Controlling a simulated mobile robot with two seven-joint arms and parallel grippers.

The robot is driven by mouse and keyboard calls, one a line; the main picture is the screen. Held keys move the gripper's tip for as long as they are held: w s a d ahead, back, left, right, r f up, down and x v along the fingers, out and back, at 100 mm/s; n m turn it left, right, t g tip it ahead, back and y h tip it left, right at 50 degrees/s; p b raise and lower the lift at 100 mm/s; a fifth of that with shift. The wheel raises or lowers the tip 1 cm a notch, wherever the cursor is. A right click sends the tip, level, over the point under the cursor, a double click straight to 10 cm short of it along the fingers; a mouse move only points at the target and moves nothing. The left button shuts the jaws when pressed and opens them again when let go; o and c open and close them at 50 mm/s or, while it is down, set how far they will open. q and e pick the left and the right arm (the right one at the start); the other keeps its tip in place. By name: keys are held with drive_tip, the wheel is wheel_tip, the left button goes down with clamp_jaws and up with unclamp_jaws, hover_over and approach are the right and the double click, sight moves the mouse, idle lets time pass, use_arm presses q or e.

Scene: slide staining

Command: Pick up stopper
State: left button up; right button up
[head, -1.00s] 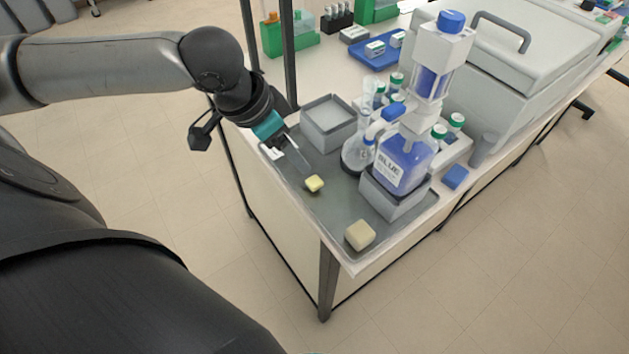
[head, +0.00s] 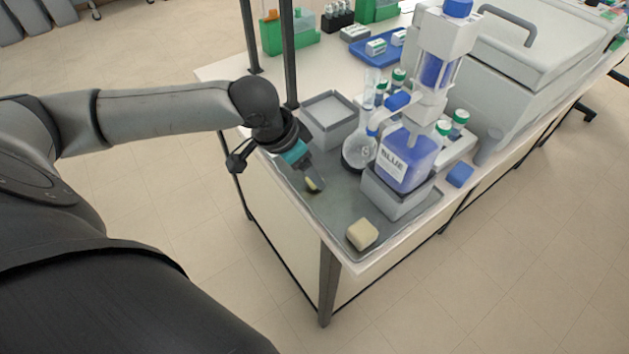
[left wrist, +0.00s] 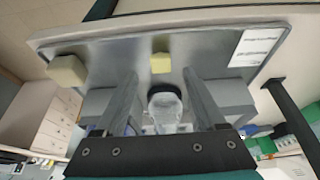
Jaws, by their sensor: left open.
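The small yellow block that I take for the stopper (head: 313,184) lies on the grey tray (head: 332,210). It also shows in the left wrist view (left wrist: 160,63), centred just beyond the fingertips. My left gripper (head: 310,180) reaches down over it from the upper left, and its fingers partly hide the block in the head view. In the left wrist view, the left gripper's fingers (left wrist: 160,76) are wide apart and nothing is held between them. I cannot tell how high the fingertips are above the tray. My right gripper is not in view.
A round glass flask (head: 359,152) stands close by, beside a blue bottle (head: 407,160) on a grey stand. A grey open box (head: 330,118) is behind the gripper. A larger beige block (head: 361,235) lies near the tray's front corner. A dark post (head: 289,60) rises behind the arm.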

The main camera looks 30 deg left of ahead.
use_arm(q)
drive_tip(key=x, duration=0.3)
drive_tip(key=shift+w+f+b, duration=0.15)
drive_tip(key=shift+f+b, duration=0.2)
drive_tip(key=shift+b, duration=0.05)
clamp_jaws()
